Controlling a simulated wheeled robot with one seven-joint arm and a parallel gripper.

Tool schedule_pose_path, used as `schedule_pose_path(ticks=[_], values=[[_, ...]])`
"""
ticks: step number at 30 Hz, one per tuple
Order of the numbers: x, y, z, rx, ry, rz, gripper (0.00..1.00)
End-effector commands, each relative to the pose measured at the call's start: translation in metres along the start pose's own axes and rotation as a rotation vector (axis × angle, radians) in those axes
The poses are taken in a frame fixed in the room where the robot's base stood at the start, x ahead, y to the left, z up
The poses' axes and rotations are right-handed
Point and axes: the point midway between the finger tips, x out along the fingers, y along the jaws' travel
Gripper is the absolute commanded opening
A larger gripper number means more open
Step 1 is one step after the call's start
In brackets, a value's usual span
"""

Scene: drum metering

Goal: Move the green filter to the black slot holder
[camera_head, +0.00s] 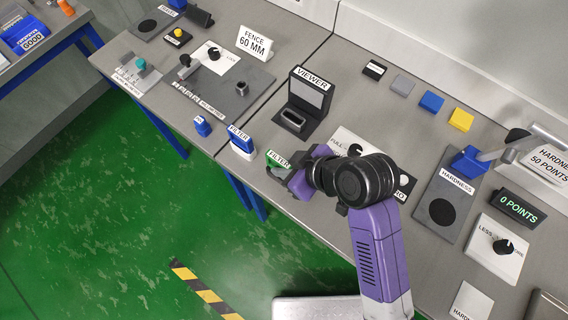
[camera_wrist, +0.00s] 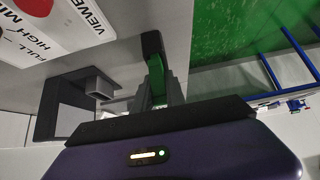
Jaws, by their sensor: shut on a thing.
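The green filter (camera_head: 277,159) has a label reading FILTER and a pale lower part, near the table's front edge in the head view. My gripper (camera_head: 292,174) reaches it from the right and is shut on it. In the wrist view a green strip of the filter (camera_wrist: 158,84) shows between the dark fingers (camera_wrist: 160,75); the rest is hidden. The black slot holder (camera_head: 305,103), labelled VIEWER, stands behind the filter, with its slot facing up at its front. It also shows in the wrist view (camera_wrist: 60,100), apart from the filter. I cannot tell whether the filter touches the table.
A blue filter (camera_head: 241,141) stands left of the green one, with a small blue piece (camera_head: 202,126) beyond. Grey, blue and yellow blocks (camera_head: 432,102) lie at the back. A knob panel (camera_head: 350,146) is right of the holder. Table (camera_head: 350,95) between is clear.

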Motion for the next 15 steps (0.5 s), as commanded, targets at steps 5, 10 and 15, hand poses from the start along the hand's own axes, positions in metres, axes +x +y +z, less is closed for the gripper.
schedule_pose_path(ticks=[5,10,15], values=[[0.0037,-0.0002,0.0032,0.000,0.000,0.000,0.00],[0.0066,-0.0002,0.0057,0.000,0.000,0.000,0.00],[0.0075,-0.0001,0.0063,-0.001,0.000,0.000,0.28]])
